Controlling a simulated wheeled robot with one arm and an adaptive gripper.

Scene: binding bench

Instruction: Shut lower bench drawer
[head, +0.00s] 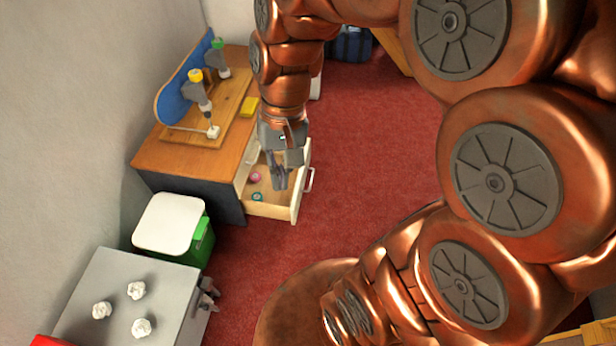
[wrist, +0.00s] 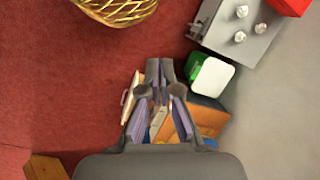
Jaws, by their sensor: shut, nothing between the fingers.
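The wooden bench (head: 170,155) stands against the wall with one pale drawer (head: 270,211) pulled out; I cannot tell which level it is. Its handle (head: 309,180) is on the right, on the drawer front. A pink and a teal round item lie inside. My gripper (head: 279,184) is shut and empty, pointing down over the open drawer near its front and hiding part of it. I cannot tell its exact height. In the wrist view, the fingers partly cover the drawer (wrist: 138,84) and bench (wrist: 208,117).
A green bin with a white lid (head: 168,222) stands close to the bench. A grey cabinet (head: 160,285) with several white crumpled pieces is at lower left. Tools on a board (head: 222,128) stand on the bench. A golden basket (wrist: 115,8) is on the red carpet, which is clear beside the drawer.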

